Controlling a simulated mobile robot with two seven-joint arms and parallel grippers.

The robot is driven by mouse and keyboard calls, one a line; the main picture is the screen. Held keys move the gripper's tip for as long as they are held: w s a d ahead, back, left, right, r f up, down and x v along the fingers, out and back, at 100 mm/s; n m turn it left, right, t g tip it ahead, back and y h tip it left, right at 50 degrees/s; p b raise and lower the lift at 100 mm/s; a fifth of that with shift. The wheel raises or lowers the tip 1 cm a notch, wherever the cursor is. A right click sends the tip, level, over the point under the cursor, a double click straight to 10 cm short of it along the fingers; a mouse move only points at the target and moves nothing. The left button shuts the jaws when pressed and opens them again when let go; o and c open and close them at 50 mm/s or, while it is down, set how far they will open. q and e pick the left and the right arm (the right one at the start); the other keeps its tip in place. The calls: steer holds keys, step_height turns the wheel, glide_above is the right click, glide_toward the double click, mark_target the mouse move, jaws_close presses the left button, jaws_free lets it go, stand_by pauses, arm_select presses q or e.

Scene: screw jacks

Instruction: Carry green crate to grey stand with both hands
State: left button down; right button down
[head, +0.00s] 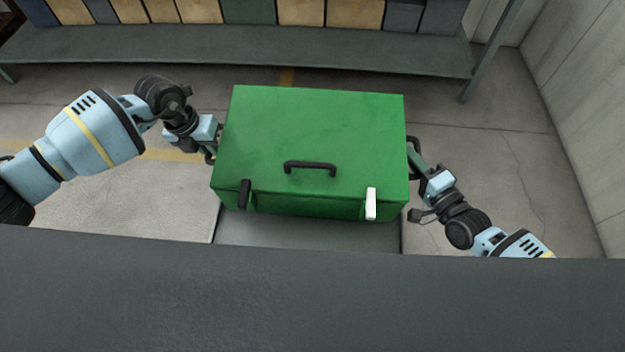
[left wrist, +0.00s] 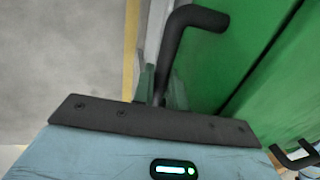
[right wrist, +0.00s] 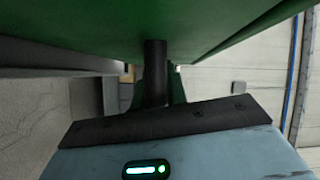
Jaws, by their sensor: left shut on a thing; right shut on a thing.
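The green crate (head: 315,135) is in the middle of the head view, lid closed. It has a black lid handle (head: 310,167), a black latch (head: 244,194) and a white latch (head: 371,204) on its near side. My left gripper (head: 211,154) is shut on the black handle (left wrist: 192,18) at the crate's left side. My right gripper (head: 413,160) is shut on the black handle (right wrist: 155,70) at its right side. A flat grey surface (head: 310,236), perhaps the grey stand, shows below the crate's near edge. I cannot tell whether the crate touches it.
A grey shelf (head: 230,48) with several boxes (head: 300,11) runs along the back. A concrete wall (head: 585,110) stands at the right. A wide dark grey surface (head: 310,305) fills the foreground. Bare floor (head: 500,150) shows on both sides of the crate.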

arm_select(q)
steer(key=shift+w+d+f, duration=0.1)
steer(key=shift+d+f, duration=0.05)
arm_select(e)
steer(key=shift+a+f, duration=0.1)
steer(key=shift+f, duration=0.05)
arm_select(q)
steer(key=c, duration=1.7)
jaws_free()
steer(key=shift+f, duration=0.15)
steer(key=shift+c, duration=0.2)
arm_select(e)
steer(key=c, duration=1.7)
jaws_free()
steer(key=shift+f, duration=0.2)
steer(key=shift+c, duration=0.2)
arm_select(q)
steer(key=o, duration=0.3)
arm_select(e)
steer(key=o, duration=0.3)
steer(key=shift+r, duration=0.1)
arm_select(q)
steer(key=shift+o, duration=0.2)
arm_select(e)
steer(key=shift+o, duration=0.2)
arm_select(q)
steer(key=o, duration=0.7)
steer(key=shift+o, duration=0.4)
